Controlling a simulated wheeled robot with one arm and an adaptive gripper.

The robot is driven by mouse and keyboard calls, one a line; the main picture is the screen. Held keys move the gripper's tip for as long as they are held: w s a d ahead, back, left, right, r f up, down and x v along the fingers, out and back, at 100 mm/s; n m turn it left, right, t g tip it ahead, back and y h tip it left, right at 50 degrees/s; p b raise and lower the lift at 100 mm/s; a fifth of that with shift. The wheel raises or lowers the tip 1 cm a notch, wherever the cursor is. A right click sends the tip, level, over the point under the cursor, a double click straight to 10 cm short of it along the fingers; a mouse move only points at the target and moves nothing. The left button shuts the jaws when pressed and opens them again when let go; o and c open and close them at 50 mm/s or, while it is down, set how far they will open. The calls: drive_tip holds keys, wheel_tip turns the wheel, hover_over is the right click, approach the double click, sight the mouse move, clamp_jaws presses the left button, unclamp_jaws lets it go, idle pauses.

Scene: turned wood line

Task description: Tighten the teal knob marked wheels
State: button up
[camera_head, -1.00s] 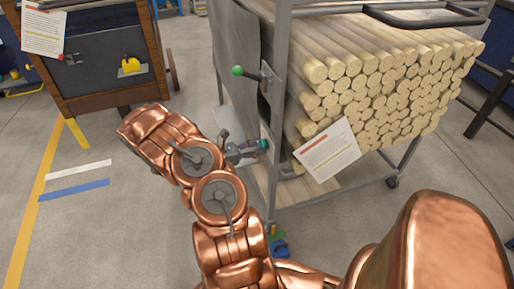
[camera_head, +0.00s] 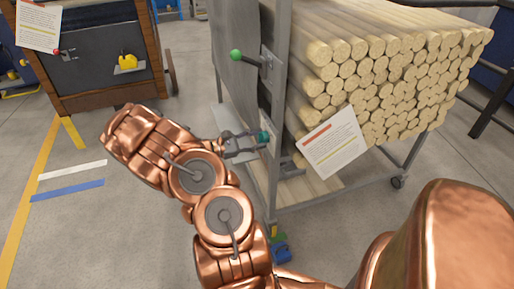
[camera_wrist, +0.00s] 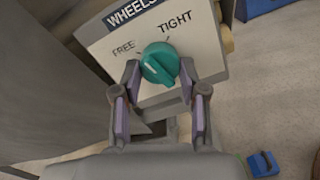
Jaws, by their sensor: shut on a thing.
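The teal knob (camera_wrist: 160,63) sits on a white plate (camera_wrist: 105,45) headed WHEELS, with FREE marked at its left and TIGHT at its upper right. A tick shows near each word. The knob's ridge slants, and I cannot tell for sure which end is its pointer. My gripper (camera_wrist: 161,74) has one finger on each side of the knob and is shut on it. In the head view, the knob (camera_head: 264,137) is on the near corner post of the cart, with my gripper (camera_head: 252,143) reaching it from the left.
The cart (camera_head: 276,120) holds many stacked dowels (camera_head: 385,75). A green-tipped lever (camera_head: 236,55) is above the knob, and a paper sheet (camera_head: 330,143) hangs to its right. A dark cabinet (camera_head: 105,75) stands at upper left. The floor at left is open.

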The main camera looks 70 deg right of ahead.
drive_tip(key=m+b, duration=1.1)
drive_tip(key=b, duration=0.1)
drive_tip(key=shift+m+b, duration=0.3)
drive_tip(key=shift+m, duration=0.3)
drive_tip(key=o, duration=1.1)
drive_tip(key=shift+r, duration=0.1)
drive_tip(key=shift+o, duration=0.2)
drive_tip(key=v, duration=1.2)
drive_tip(key=shift+r, duration=0.1)
